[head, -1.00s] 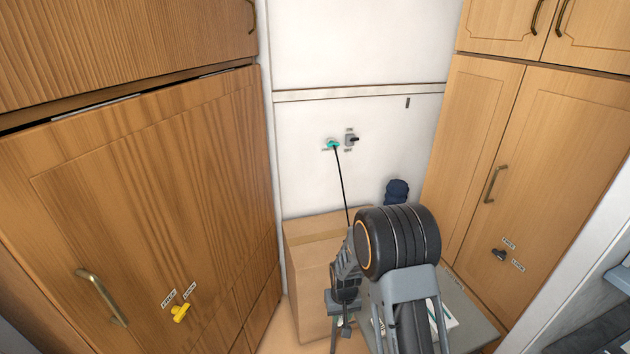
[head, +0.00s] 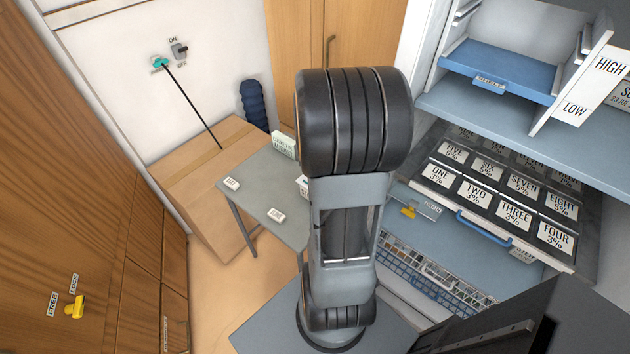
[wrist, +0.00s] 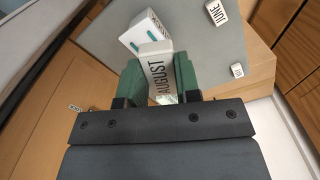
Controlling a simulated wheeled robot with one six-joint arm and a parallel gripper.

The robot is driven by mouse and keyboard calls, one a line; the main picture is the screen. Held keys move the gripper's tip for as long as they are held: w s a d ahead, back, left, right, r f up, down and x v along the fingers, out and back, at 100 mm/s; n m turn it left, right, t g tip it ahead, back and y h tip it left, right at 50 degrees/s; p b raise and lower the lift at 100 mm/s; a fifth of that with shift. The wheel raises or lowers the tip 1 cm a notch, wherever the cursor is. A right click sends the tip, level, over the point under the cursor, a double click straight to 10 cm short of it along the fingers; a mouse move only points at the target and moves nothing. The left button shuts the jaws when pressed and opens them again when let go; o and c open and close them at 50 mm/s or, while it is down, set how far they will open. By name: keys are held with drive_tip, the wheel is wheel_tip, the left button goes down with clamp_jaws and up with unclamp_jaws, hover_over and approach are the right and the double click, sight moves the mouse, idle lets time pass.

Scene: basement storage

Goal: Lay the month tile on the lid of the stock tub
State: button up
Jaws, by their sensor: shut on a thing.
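In the wrist view my gripper (wrist: 159,76) is shut on a white tile marked AUGUST (wrist: 157,64), held between its green fingers. The tile is above or beside a grey table (wrist: 215,60); I cannot tell the gap. A white tile marked JUNE (wrist: 217,13) and another small white tile (wrist: 237,70) lie on that table. In the head view my arm hides the gripper and the AUGUST tile. I cannot identify a stock tub or its lid in either view.
A cardboard box (head: 195,185) stands left of the grey table (head: 262,180). A white block with teal marks (wrist: 145,28) is close to the held tile.

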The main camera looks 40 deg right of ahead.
drive_tip(key=s+a+n, duration=0.2)
drive_tip(key=s+n, duration=0.2)
drive_tip(key=s, duration=0.2)
drive_tip(key=shift+n, duration=0.4)
drive_tip(key=w+d+f, duration=0.2)
drive_tip(key=w+f, duration=0.1)
drive_tip(key=w+d+f+p, duration=0.1)
drive_tip(key=w+d+f, duration=0.1)
drive_tip(key=w, duration=0.2)
drive_tip(key=w+d+f, duration=0.3)
drive_tip(key=w, duration=0.1)
drive_tip(key=shift+d+f, duration=0.1)
drive_tip(key=shift+f, duration=0.25)
drive_tip(key=shift+w+d+f, duration=0.1)
drive_tip(key=shift+f, duration=0.15)
drive_tip(key=f, duration=0.3)
drive_tip(key=shift+w+d+f, duration=0.1)
drive_tip(key=shift+w+f, duration=0.1)
drive_tip(key=shift+f, duration=0.1)
